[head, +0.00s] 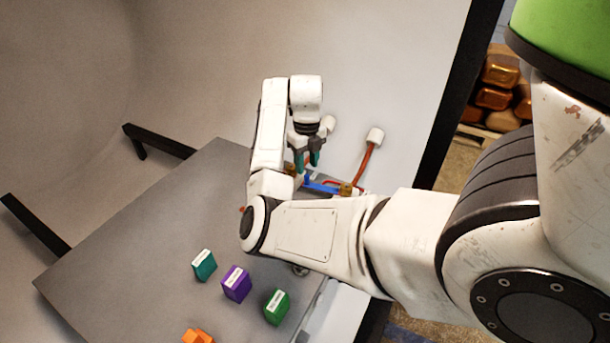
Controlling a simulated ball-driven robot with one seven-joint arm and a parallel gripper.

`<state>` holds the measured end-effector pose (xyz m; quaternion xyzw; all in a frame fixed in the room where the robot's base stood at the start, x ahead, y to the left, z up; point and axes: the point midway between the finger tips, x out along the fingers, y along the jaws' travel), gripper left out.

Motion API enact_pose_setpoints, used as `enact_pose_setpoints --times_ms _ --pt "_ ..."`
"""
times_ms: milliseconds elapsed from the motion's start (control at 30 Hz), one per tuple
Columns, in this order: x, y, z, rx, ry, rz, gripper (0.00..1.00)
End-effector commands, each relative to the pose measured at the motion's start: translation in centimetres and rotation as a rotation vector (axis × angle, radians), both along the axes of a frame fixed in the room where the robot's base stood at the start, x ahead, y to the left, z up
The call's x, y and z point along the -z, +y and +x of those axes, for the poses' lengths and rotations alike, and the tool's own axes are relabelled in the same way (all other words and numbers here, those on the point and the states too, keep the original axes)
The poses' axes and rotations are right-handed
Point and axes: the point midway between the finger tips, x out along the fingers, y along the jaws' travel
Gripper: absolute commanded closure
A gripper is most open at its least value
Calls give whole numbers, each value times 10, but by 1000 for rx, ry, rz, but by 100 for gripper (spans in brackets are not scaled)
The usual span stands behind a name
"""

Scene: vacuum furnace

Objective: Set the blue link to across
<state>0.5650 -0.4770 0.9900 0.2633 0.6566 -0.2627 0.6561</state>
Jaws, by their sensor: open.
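The blue link (322,187) is a short blue bar at the far right part of the grey plate. It seems to run between two brass-coloured posts, one at its right end (346,189) and one up to its left (290,169). My gripper (308,161) points down with teal-tipped fingers, open, just above and a little left of the blue link. I cannot tell whether the fingers touch anything. My own forearm covers the area just in front of the link.
The grey plate (130,240) carries a teal block (204,265), a purple block (236,284), a green block (276,307) and an orange piece (198,337) at the front. A red cable (366,160) rises to a white fitting (375,136) behind the link. The plate's left part is clear.

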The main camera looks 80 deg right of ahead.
Motion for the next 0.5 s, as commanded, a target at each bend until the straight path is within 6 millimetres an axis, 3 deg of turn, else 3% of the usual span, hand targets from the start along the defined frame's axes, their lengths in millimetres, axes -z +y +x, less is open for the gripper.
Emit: enact_pose_setpoints --times_ms 200,500 --pt "35 1 -1 0 3 3 58" --pt "55 0 -1 0 1 -1 58"
